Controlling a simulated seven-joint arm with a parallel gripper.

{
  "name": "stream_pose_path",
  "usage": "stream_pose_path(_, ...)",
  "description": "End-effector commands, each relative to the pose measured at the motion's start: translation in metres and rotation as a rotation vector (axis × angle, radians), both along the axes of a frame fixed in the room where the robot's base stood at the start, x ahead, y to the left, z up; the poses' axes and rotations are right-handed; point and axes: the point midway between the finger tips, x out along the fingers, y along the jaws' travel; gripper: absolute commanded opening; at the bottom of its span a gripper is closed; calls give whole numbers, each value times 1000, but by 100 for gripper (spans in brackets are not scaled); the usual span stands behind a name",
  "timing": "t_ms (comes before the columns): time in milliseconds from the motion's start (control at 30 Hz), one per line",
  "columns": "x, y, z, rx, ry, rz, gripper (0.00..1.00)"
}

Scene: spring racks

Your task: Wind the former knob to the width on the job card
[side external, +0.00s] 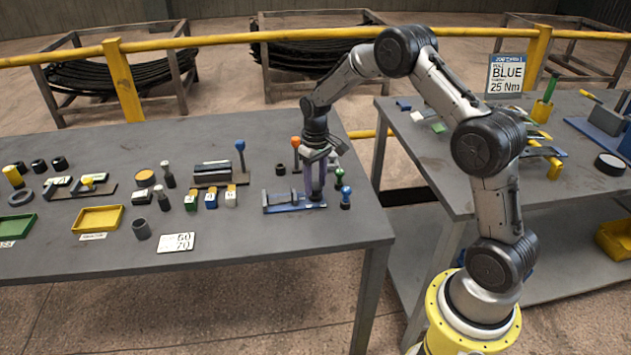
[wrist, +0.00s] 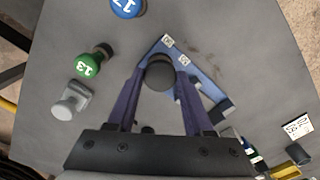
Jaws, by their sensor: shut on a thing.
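The former (side external: 280,208) is a low blue base with dark blocks on it, near the right end of the left bench. In the wrist view the blue base (wrist: 196,62) runs diagonally under my gripper. Its round dark knob (wrist: 160,73) sits between my purple fingertips. A job card (side external: 505,74) on the right bench reads "BLUE" and "25 Nm". A white card (side external: 176,242) at the front edge reads about "60" and "70".
Close to my gripper stand a blue-topped piece (side external: 346,198) marked 17, a green-topped piece (wrist: 87,66) marked 13, and an orange-topped lever (side external: 295,152). Left of the former are several small coloured blocks (side external: 211,200) and a rack (side external: 212,174). A yellow tray (side external: 76,222) lies farther left.

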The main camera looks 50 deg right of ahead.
Motion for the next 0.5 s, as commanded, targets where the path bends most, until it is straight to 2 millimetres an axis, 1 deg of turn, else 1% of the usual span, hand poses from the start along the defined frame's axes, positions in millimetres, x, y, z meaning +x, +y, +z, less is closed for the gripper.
stream_pose_path(33, 0, 0, 0, 0, 0, 0, 2)
stream_pose_path(67, 0, 0, 0, 0, 0, 0, 0)
stream_pose_path(300, 0, 0, 1, 0, 0, 54, 0)
stream_pose_path(500, 0, 0, 1, 0, 0, 56, 0)
